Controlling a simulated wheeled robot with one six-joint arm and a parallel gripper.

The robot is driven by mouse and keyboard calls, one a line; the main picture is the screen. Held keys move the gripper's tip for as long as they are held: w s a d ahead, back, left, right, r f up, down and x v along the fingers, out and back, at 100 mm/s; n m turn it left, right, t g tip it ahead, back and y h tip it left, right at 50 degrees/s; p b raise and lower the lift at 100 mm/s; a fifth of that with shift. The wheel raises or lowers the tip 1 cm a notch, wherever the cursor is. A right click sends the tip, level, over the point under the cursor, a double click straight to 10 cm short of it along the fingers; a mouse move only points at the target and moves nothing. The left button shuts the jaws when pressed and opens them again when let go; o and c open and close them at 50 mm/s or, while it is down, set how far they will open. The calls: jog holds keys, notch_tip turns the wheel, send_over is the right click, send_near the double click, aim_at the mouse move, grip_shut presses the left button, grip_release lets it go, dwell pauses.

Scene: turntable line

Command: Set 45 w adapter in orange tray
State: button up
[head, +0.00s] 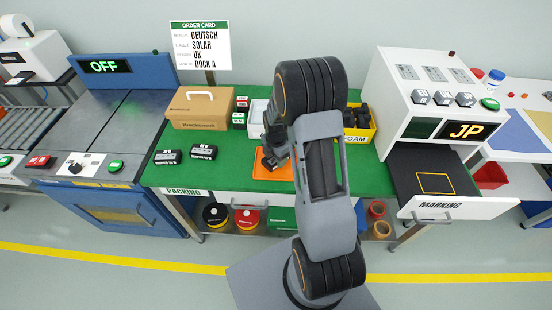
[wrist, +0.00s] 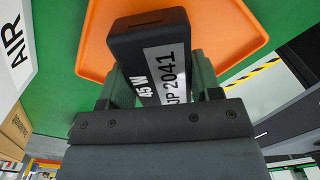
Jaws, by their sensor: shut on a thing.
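The orange tray (wrist: 96,45) lies on the green bench top behind the adapter in that view. In the head view the tray (head: 262,172) is partly hidden by my arm, and my gripper (head: 270,155) is over its left part. Whether the adapter touches the tray floor I cannot tell.
Two black adapters (head: 168,157) (head: 204,152) lie on the green bench left of the tray. A cardboard box (head: 200,108) stands behind them. A yellow foam bin (head: 360,132) and the white marking machine (head: 425,90) stand to the right. Green bench around the adapters is clear.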

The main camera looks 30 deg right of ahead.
jog(key=shift+f, duration=0.45)
jog(key=shift+f, duration=0.15)
jog(key=o, duration=1.1)
